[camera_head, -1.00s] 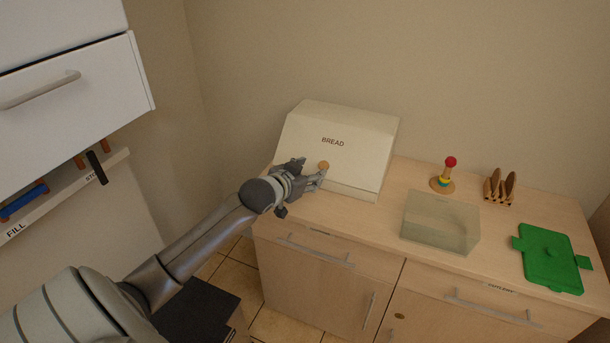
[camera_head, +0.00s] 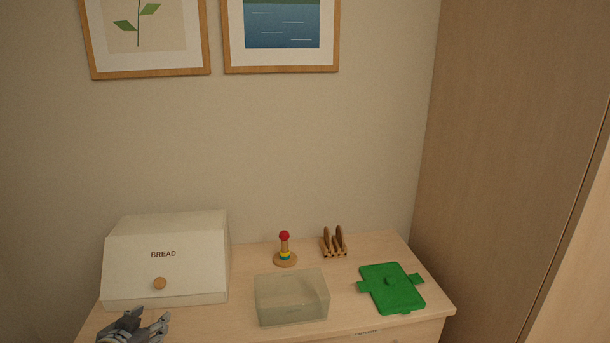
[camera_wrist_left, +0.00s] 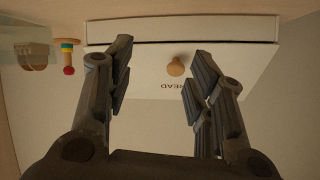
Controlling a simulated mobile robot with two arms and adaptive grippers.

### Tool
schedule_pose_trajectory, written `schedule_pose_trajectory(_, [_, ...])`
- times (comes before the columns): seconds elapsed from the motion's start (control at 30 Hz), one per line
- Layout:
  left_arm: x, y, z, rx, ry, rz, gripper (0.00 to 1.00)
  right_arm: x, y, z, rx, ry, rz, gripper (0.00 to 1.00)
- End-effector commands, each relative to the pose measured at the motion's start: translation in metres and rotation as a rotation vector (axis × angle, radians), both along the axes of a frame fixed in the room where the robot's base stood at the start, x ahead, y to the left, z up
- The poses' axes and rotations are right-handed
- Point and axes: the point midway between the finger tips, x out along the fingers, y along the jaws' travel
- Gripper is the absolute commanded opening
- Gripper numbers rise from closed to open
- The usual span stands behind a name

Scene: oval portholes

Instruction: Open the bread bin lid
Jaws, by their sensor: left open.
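The cream bread bin (camera_head: 190,240) stands at the left of the counter with its lid shut. The word BREAD and a round wooden knob (camera_head: 160,283) are on its sloped front. My left gripper (camera_head: 150,322) is open and empty, in front of the bin and below the knob in the head view. In the left wrist view, the bin (camera_wrist_left: 225,62) appears upside down, and the knob (camera_wrist_left: 176,67) shows between the two open fingers (camera_wrist_left: 160,62), apart from both. My right gripper is not in view.
To the right on the counter (camera_head: 240,326) are a clear box (camera_head: 291,298), a ring stacker (camera_head: 285,252), a toast rack (camera_head: 334,244) and a green lidded board (camera_head: 391,288). A tall wooden cabinet (camera_head: 505,150) stands at the right. Two pictures hang above.

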Motion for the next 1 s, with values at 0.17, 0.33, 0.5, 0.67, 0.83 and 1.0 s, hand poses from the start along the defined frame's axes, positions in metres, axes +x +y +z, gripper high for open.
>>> schedule_pose_trajectory(0.17, [-0.085,-0.074,-0.075,-0.020,0.245,-0.045,0.49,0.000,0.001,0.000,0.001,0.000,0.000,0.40])
schedule_pose_trajectory(0.33, [-0.168,-0.125,-0.108,-0.035,0.451,-0.071,0.49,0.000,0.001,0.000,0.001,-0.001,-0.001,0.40])
schedule_pose_trajectory(0.5, [-0.232,-0.156,-0.118,-0.054,0.601,-0.081,0.49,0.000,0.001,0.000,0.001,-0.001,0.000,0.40])
schedule_pose_trajectory(0.67, [-0.282,-0.176,-0.117,-0.079,0.718,-0.086,0.49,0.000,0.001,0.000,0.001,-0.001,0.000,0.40])
schedule_pose_trajectory(0.83, [-0.302,-0.184,-0.130,-0.087,0.786,-0.086,0.49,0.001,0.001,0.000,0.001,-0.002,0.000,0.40])
schedule_pose_trajectory(1.0, [-0.295,-0.185,-0.163,-0.086,0.798,-0.087,0.49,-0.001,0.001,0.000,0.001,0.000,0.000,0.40])
